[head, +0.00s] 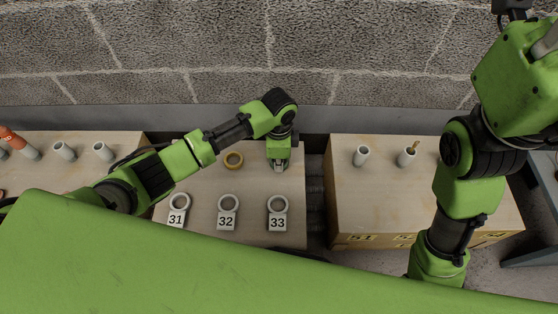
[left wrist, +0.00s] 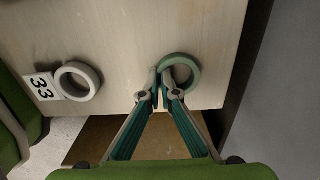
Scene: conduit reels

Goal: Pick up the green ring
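The green ring (left wrist: 193,68) lies near the edge of a pale wooden box top in the left wrist view. My left gripper (left wrist: 160,80) is at the ring's left side, with one fingertip inside the ring and one outside. The fingertips are close together on the ring's wall and look shut on it. In the head view my left gripper (head: 279,167) points down at the box's right back part and hides the green ring. My right arm comes down at the right of the head view; its gripper is out of sight.
A yellow ring (head: 233,152) lies left of my left gripper. White rings tagged 31 (head: 179,193), 32 (head: 228,193) and 33 (head: 277,195) line the box's front. A second box (head: 345,205) with grey tubes stands right, across a gap. A block wall is behind.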

